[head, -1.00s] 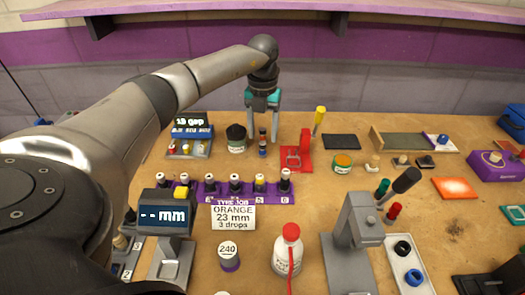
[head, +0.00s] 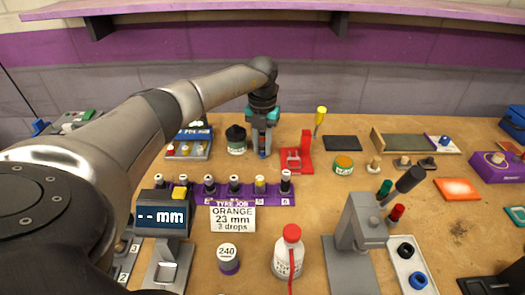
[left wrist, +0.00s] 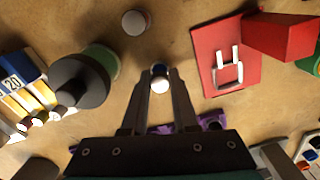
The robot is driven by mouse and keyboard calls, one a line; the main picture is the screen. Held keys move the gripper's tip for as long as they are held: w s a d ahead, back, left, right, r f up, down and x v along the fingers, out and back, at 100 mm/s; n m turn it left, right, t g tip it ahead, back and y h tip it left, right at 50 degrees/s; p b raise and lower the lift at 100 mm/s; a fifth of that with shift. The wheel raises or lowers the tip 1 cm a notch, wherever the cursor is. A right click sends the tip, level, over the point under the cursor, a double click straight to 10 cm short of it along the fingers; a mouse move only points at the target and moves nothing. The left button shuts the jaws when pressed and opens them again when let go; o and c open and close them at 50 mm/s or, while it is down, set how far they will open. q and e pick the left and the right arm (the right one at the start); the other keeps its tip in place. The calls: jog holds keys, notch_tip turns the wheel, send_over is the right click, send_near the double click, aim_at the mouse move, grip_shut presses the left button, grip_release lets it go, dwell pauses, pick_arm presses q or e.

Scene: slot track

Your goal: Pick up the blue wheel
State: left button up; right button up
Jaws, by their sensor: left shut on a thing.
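The blue wheel (head: 411,281) is a small ring lying in a white tray (head: 418,260) at the lower right of the head view, below a black wheel (head: 405,250). My left gripper (head: 263,150) is far from it, up and to the left, pointing down near the back of the bench. Its fingers are shut on a small upright blue thing with a white top; the white top (left wrist: 160,85) shows between the fingertips in the left wrist view. The fingers hide most of this thing. My right gripper is not in view.
A dark-lidded jar (head: 236,140) stands left of the left gripper and a red stand (head: 297,158) right of it. A purple rack (head: 222,198) of small bottles is in front. A grey press (head: 358,225) stands beside the white tray. Bare bench lies around the centre right.

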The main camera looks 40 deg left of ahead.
pick_arm(q)
grip_shut()
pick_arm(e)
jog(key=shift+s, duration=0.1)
pick_arm(q)
jog(key=shift+r, duration=0.15)
